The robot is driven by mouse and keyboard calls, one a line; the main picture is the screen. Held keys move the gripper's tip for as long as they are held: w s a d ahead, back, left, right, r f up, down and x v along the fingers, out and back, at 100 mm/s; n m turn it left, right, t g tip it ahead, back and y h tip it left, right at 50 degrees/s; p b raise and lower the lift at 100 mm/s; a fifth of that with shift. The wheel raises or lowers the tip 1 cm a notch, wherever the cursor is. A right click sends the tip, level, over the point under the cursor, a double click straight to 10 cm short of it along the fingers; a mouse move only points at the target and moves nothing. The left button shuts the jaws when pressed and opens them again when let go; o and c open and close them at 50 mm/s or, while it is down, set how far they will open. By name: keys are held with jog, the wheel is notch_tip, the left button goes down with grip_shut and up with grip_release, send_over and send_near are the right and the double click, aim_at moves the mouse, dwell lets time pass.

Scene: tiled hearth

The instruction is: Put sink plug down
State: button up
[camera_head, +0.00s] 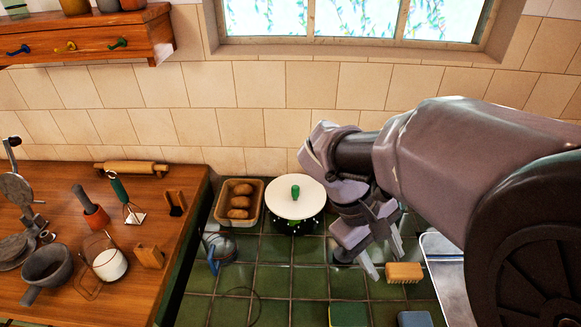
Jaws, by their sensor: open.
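My gripper (384,260) is open and points down over the green tiled surface, right of the white round lid. I see nothing between its fingers. I cannot make out a sink plug for certain. A small dark shape shows beside the lower left finger, partly hidden by the gripper, and I cannot tell what it is. A metal basin or tray (432,243) shows by its pale rim at the right, largely hidden behind my arm.
A white lid (305,203) with a green knob and a basket of brown loaves (239,210) stand by the wall. A wooden brush (404,272) lies right of my gripper. A green block (349,315) is at the front. Tiles (270,280) left of centre are mostly clear.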

jog(key=w+a+f+n+t+h+b, duration=0.1)
jog(key=w+a+f+n+t+h, duration=0.1)
jog(key=f, duration=0.5)
jog(key=w+a+f+n+t+h+b, duration=0.2)
jog(key=w+a+f+n+h, duration=0.2)
jog(key=w+f+n, duration=0.3)
jog(key=w+a+f+n+t+h+b, duration=0.1)
jog(key=w+a+f+n+t+h, duration=0.1)
jog(key=w+f+n+h, duration=0.3)
jog(key=shift+w+a+f+n+t+h, duration=0.2)
jog(key=shift+w+a+f, duration=0.1)
jog(key=shift+w+f, duration=0.3)
jog(key=shift+w+a+f+n+t+h, duration=0.1)
jog(key=shift+w+a+f+n+t, duration=0.25)
jog(key=shift+f, duration=0.3)
jog(key=shift+w+d+f+b, duration=0.15)
jog(key=shift+d+b, duration=0.1)
jog(key=shift+b, duration=0.05)
jog(key=b+x, duration=0.2)
jog(key=x, duration=0.5)
jog(key=shift+d+b, duration=0.15)
jog(key=shift+b, duration=0.25)
grip_shut()
